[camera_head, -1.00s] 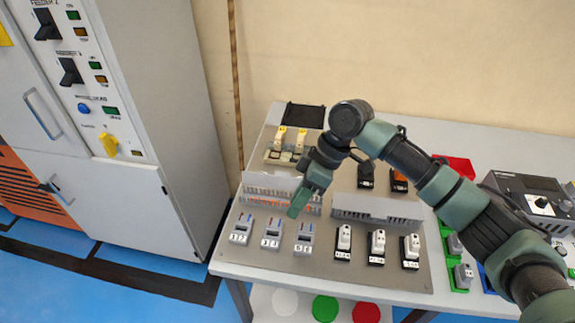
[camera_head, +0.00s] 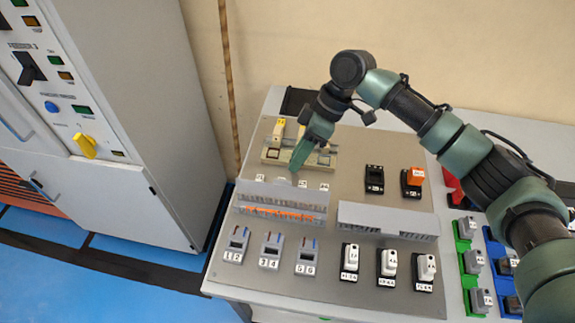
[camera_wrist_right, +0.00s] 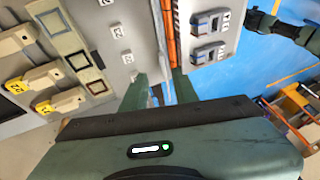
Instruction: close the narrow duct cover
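The narrow duct (camera_head: 282,215) lies left of centre on the sloped panel, with orange wires showing inside it. Its light grey cover (camera_head: 290,194) stands raised along the duct's back edge. My right gripper (camera_head: 296,170) points down just behind the cover. In the right wrist view, its green fingers (camera_wrist_right: 160,90) are apart, with the duct's grey cover strip (camera_wrist_right: 157,40) running towards the gap between them; I cannot tell whether they touch it. Orange wires (camera_wrist_right: 170,40) show beside the strip. My left gripper is out of view.
A second grey duct (camera_head: 388,222) lies to the right. Grey terminal blocks (camera_head: 271,250) and white-topped devices (camera_head: 388,265) stand in front. A beige rail assembly (camera_head: 285,150) lies behind my gripper. A cabinet (camera_head: 130,110) stands at left.

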